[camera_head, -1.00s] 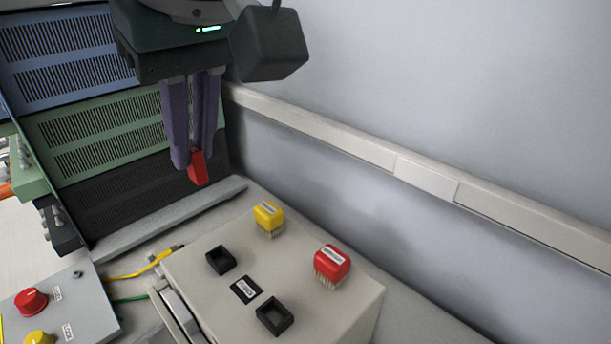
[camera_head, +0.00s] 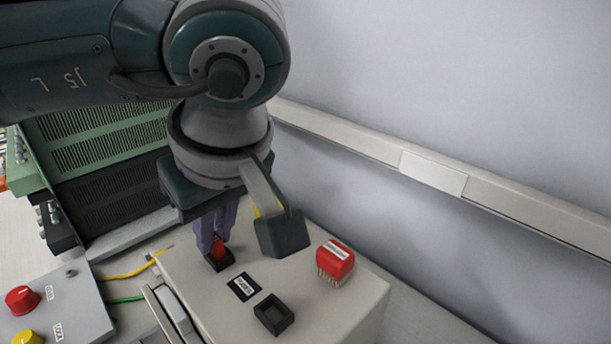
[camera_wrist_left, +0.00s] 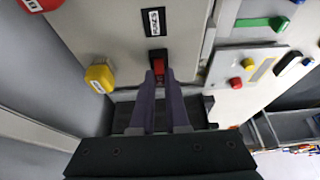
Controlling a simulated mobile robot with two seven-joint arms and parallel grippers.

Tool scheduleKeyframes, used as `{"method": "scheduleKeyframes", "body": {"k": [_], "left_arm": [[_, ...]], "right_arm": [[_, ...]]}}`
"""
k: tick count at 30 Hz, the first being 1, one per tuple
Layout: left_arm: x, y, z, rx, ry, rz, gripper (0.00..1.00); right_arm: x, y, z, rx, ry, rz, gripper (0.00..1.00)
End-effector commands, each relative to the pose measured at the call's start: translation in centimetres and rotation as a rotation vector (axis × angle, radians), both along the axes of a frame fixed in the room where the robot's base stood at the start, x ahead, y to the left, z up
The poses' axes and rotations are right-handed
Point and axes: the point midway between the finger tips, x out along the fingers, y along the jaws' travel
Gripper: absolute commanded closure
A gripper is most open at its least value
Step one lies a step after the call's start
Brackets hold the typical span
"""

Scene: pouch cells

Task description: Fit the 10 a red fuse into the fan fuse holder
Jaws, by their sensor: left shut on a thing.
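My left gripper (camera_head: 214,240) points down and is shut on the small red fuse (camera_head: 219,248). The fuse is at the mouth of a black square holder (camera_head: 220,262) on the beige box. The fuse's lower part is hidden, so I cannot tell how deep it sits. In the left wrist view the red fuse (camera_wrist_left: 159,73) shows between the fingertips (camera_wrist_left: 159,82), against the black holder (camera_wrist_left: 157,53). A second black holder (camera_head: 274,314) nearer the front is empty. I cannot read which holder is for the fan. My right gripper is not in view.
A black label plate (camera_head: 244,287) lies between the holders on the beige box (camera_head: 340,312). A red pinned block (camera_head: 335,262) stands at right; a yellow one (camera_wrist_left: 100,77) is beside the gripper. A grey box with knobs (camera_head: 62,300) is at left; a wall runs behind.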

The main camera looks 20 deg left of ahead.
Motion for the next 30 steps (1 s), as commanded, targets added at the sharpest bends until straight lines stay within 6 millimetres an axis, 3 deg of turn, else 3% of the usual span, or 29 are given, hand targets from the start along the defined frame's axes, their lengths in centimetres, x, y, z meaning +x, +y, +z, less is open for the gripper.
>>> {"method": "scheduleKeyframes", "body": {"k": [3, 4, 11, 22, 29, 30], "left_arm": [[0.0, 0.0, -0.5, 0.0, 0.0, -0.001, 1.0], [0.0, 0.0, -0.3, 0.0, 0.0, -0.001, 0.84], [0.0, 0.0, -0.2, 0.0, 0.001, 0.0, 0.58], [0.0, -0.2, 0.6, -0.001, -0.002, -0.001, 0.57], [-0.7, -2.0, 5.0, -0.002, -0.005, -0.006, 0.57], [-0.8, -2.3, 6.4, 0.0, -0.006, -0.006, 0.57]], "right_arm": [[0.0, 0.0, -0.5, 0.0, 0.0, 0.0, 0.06], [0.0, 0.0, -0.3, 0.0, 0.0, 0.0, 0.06], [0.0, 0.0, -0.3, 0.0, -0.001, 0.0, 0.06], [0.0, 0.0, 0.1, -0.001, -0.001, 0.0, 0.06], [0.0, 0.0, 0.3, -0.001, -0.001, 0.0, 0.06], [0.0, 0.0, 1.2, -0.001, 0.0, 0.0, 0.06]]}}
